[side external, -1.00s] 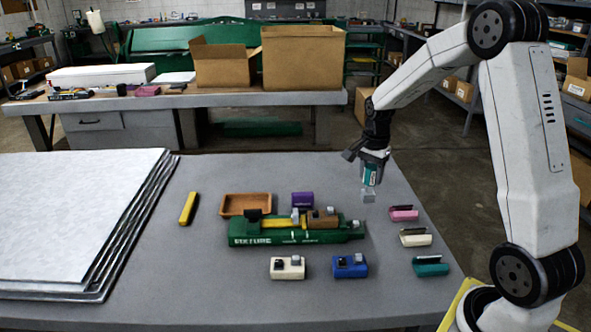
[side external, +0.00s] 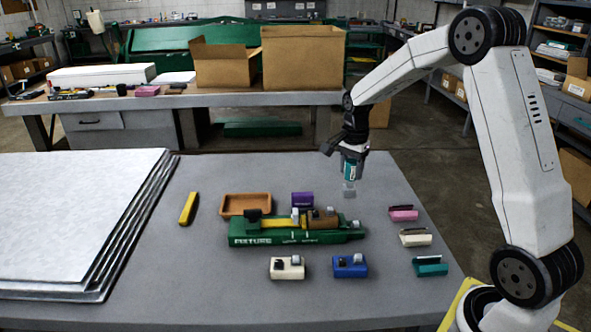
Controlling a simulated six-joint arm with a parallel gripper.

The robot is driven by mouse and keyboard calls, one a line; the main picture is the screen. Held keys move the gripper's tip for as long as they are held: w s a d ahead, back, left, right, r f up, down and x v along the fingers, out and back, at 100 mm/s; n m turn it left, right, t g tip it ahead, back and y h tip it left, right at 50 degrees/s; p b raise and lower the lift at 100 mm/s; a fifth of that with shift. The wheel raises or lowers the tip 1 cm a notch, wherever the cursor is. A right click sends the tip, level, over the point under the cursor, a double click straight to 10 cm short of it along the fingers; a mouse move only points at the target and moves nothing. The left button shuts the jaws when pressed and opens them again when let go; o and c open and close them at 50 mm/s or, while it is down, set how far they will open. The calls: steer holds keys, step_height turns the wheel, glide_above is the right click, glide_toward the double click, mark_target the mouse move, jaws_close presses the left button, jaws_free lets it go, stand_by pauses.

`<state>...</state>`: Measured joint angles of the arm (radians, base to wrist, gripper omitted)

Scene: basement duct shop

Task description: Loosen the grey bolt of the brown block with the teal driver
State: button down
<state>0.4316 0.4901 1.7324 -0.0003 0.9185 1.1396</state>
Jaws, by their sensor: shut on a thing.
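My gripper (side external: 345,153) is shut on the teal driver (side external: 350,171), which hangs upright with its grey tip (side external: 349,190) pointing down. The driver is in the air, behind and a little to the right of the brown block as seen here. The brown block (side external: 320,221) sits in the green fixture (side external: 265,239) near its right part. The grey bolt (side external: 329,211) shows on top of the brown block, apart from the driver. How far the bolt is screwed in is too small to tell.
A purple block (side external: 302,199) and a brown tray (side external: 232,205) lie behind the fixture. A white block (side external: 287,271) and a blue block (side external: 350,271) lie in front. Pink (side external: 403,215), cream (side external: 415,240) and teal (side external: 431,270) pieces line the right. A yellow bar (side external: 188,208) lies left.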

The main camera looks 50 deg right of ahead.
steer(key=w+a, duration=0.2)
steer(key=w, duration=0.2)
steer(key=shift+a+r, duration=0.35)
steer(key=shift+a, duration=0.05)
steer(key=shift+f, duration=0.15)
glide_above(330, 209)
steer(key=shift+f, duration=2.4)
steer(key=shift+f, duration=0.95)
stand_by(0.3)
steer(key=shift+n, duration=2)
